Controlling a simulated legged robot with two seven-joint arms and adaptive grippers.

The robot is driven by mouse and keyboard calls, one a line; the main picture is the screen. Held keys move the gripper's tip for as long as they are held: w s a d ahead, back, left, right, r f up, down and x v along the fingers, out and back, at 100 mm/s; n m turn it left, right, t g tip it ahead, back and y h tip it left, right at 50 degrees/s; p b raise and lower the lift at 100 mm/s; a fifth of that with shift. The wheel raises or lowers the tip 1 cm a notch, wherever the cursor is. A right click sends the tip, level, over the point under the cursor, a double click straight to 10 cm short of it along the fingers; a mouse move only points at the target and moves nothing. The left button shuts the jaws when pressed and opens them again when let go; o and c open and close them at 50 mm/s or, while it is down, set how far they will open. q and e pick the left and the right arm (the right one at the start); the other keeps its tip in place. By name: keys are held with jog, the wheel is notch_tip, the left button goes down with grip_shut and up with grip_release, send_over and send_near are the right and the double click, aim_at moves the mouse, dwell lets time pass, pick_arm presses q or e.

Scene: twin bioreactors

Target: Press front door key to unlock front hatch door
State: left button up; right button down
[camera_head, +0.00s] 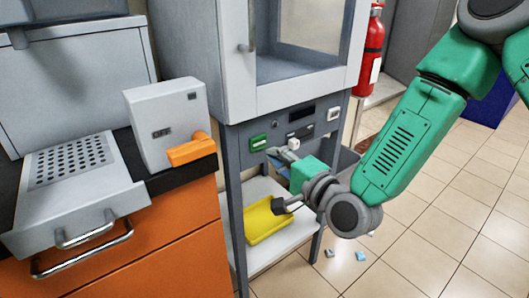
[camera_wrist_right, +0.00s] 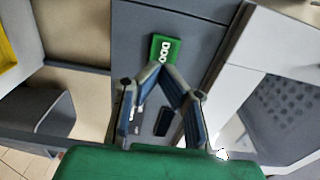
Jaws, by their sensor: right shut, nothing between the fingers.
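The green door key (camera_head: 258,142) is on the dark panel below the hatch of the grey cabinet. In the wrist view the green key (camera_wrist_right: 166,48), with white lettering, lies just beyond my fingertips. My right gripper (camera_head: 274,154) is in front of the panel, just right of and below the key in the head view. In the wrist view the right gripper (camera_wrist_right: 162,70) is shut and empty, its tips together at the key's lower edge; I cannot tell whether they touch it. The front hatch door (camera_head: 305,92), grey-framed with a window, appears closed. My left gripper is not in view.
A white box (camera_head: 160,115) marked OFF with an orange lever (camera_head: 190,150) stands left of the cabinet. A perforated drawer (camera_head: 75,200) juts out at the left. A yellow tray (camera_head: 262,222) lies on the lower shelf. A red extinguisher (camera_head: 370,55) stands behind.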

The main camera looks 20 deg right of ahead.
aim_at(259, 143)
jog(key=x, duration=0.3)
jog(key=shift+w+a+b, duration=0.2)
jog(key=shift+w+b, duration=0.05)
jog(key=shift+b, duration=0.1)
jog(key=shift+w, duration=0.1)
jog(key=shift+w+a+r, duration=0.1)
jog(key=shift+w+a, duration=0.1)
jog(key=shift+w, duration=0.35)
jog(key=shift+w+r, duration=0.15)
jog(key=shift+w, duration=0.1)
